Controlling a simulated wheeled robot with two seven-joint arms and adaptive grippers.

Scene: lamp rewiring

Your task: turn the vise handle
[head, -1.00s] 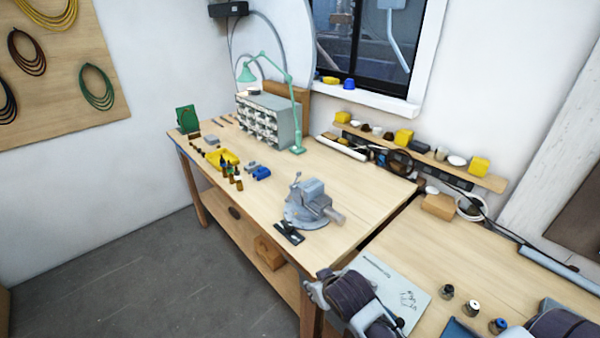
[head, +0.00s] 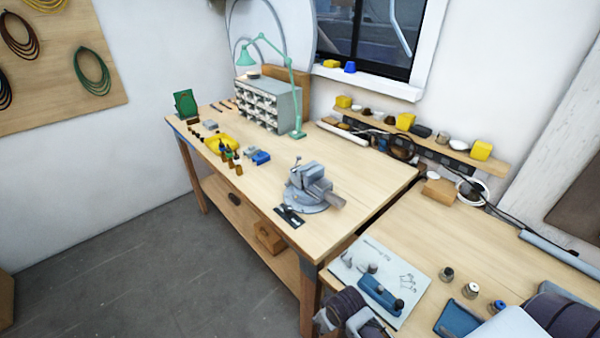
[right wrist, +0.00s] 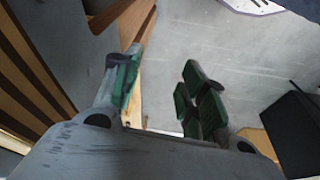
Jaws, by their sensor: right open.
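The grey vise (head: 308,185) stands on its round base near the front right corner of the wooden bench (head: 230,200). A blocky bar sticks out of it toward the lower right. A thin upright piece with a small knob shows at its left; I cannot tell whether this is the handle. My right gripper (right wrist: 165,80) is open and empty in the right wrist view, its green-padded fingers apart over the grey floor. The vise does not show in that view. In the head view only arm parts of mine show at the bottom edge; I cannot make out the left gripper.
A black flat item (head: 289,216) lies just in front of the vise. A drawer cabinet (head: 266,104), green lamp (head: 290,90) and yellow tray (head: 222,143) stand farther back. The second table holds a printed sheet (head: 400,270) with parts on it, small jars and a blue tray (head: 457,318).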

